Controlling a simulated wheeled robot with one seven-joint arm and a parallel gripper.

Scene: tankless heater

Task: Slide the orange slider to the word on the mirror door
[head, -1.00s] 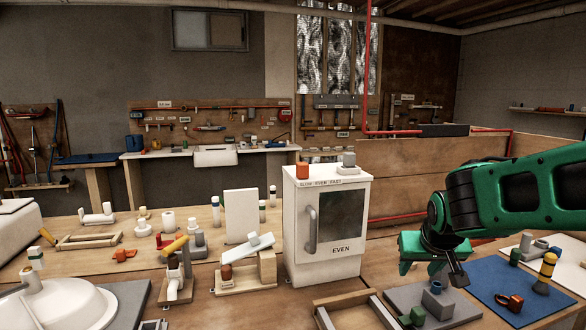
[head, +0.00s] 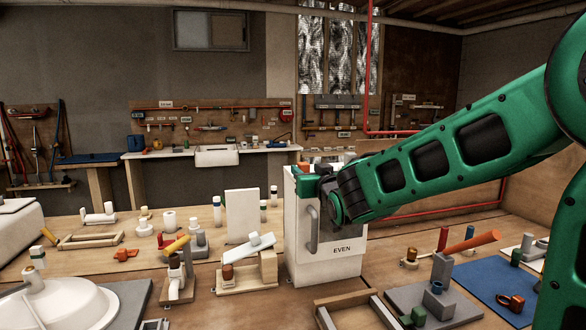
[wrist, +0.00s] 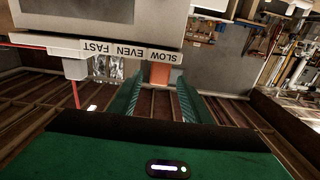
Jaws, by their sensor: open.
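The white cabinet (head: 300,255) stands on the bench with its handled mirror door facing me. The word EVEN (head: 341,249) shows at the bottom of its front. In the wrist view the SLOW, EVEN, FAST label strip (wrist: 130,51) appears upside down. The orange slider (wrist: 160,73) is beside the SLOW end and lies between my gripper's fingers; contact cannot be told. My gripper (wrist: 160,88) is open.
A grey block (wrist: 75,68) sits on the cabinet top near FAST. A wooden ramp stand (head: 248,280) is left of the cabinet, a grey fixture (head: 435,300) and blue mat (head: 485,280) to the right. My arm crosses above the right side.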

